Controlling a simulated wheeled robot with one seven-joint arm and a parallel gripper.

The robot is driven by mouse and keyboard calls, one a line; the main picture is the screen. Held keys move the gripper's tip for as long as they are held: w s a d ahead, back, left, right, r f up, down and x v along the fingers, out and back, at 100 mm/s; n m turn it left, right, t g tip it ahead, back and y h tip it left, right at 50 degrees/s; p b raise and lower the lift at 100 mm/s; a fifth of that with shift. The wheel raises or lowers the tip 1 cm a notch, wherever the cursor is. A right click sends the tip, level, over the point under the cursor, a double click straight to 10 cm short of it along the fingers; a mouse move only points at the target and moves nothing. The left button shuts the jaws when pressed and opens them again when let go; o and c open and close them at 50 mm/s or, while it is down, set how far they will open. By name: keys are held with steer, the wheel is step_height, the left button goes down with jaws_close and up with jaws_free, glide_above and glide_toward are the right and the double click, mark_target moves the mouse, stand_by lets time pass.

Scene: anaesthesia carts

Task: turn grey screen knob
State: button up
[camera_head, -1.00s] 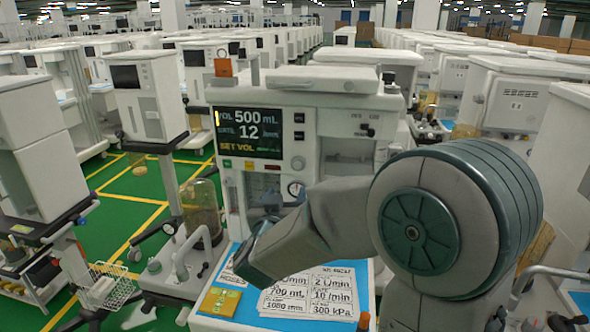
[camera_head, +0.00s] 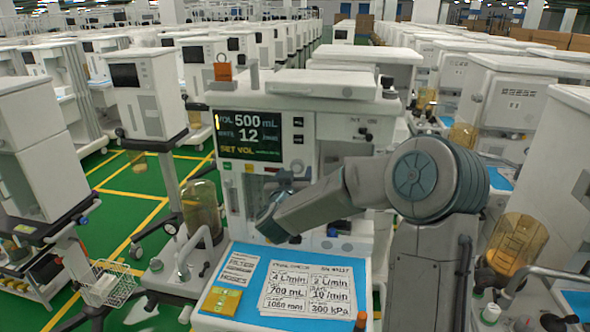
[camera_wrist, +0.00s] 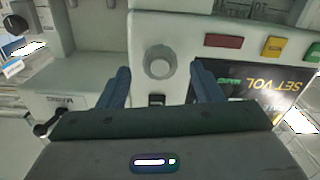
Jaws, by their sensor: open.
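The grey screen knob (camera_head: 298,166) is on the white front panel of the anaesthesia cart, just right of the lit screen (camera_head: 248,134). The screen reads VOL 500 mL, a second line with 12 /min, and SET VOL in yellow. In the wrist view the round knob (camera_wrist: 159,62) shows between my two dark blue fingers, and the screen (camera_wrist: 262,92) appears turned over on the right. My gripper (camera_wrist: 160,72) is open and empty, one finger to each side of the knob. I cannot tell how far its tips are from the panel. In the head view my gripper (camera_head: 290,183) is just below the knob.
Red (camera_wrist: 224,41) and yellow (camera_wrist: 273,46) buttons sit beside the knob. A blue mat (camera_head: 228,304) with printed cards (camera_head: 310,290) and a yellow pad (camera_head: 221,301) covers the work shelf below. A gauge and tubes are under the screen. Other carts crowd both sides.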

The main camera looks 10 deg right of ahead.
steer(key=shift+w+d, duration=0.25)
steer(key=shift+w, duration=0.35)
steer(key=c, duration=1)
steer(key=shift+f+m+b, duration=0.15)
steer(key=shift+m+b, duration=0.15)
steer(key=shift+b, duration=0.75)
